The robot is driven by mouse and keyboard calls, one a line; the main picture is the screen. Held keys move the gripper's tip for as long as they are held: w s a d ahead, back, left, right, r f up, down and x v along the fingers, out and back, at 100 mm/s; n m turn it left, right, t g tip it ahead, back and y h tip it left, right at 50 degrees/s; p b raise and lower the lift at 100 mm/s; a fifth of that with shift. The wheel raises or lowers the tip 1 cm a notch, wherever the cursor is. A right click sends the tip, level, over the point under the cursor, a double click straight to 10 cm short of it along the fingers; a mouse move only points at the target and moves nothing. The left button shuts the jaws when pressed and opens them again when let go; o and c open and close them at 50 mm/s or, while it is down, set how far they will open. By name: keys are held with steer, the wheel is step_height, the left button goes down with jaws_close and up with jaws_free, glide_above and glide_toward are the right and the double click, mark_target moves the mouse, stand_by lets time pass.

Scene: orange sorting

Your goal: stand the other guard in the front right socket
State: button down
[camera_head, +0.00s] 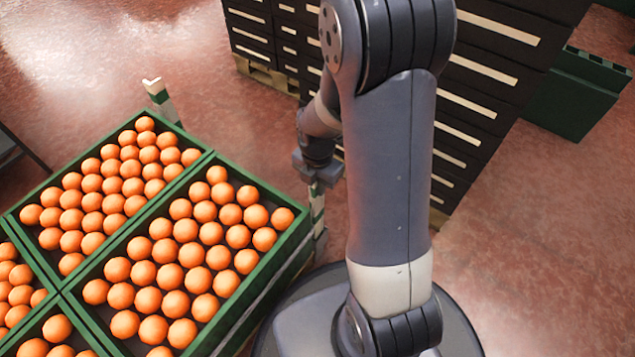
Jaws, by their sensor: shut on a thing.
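One corner guard (160,100), a pale post with a green band and an angled top, stands upright at the far corner of the orange crates. The other guard (317,208), pale with green, is upright beside the right corner of the nearer crate. My gripper (317,183) is shut on its upper part. The guard's lower end is close to the crate stack's corner. I cannot tell whether it sits in a socket; the socket itself is not clearly visible.
Green crates (190,168) full of oranges fill the left. Dark stacked crates (480,85) on a pallet stand behind my arm. A dark green crate (575,95) stands at the upper right. Reddish floor (545,230) is clear at the right.

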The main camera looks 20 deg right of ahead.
steer(key=c, duration=1.4)
jaws_free()
step_height(320, 180, up, 11)
steer(key=p, duration=0.5)
steer(key=shift+f, duration=0.15)
step_height(320, 180, up, 7)
steer(key=p, duration=0.6)
steer(key=shift+f, duration=0.1)
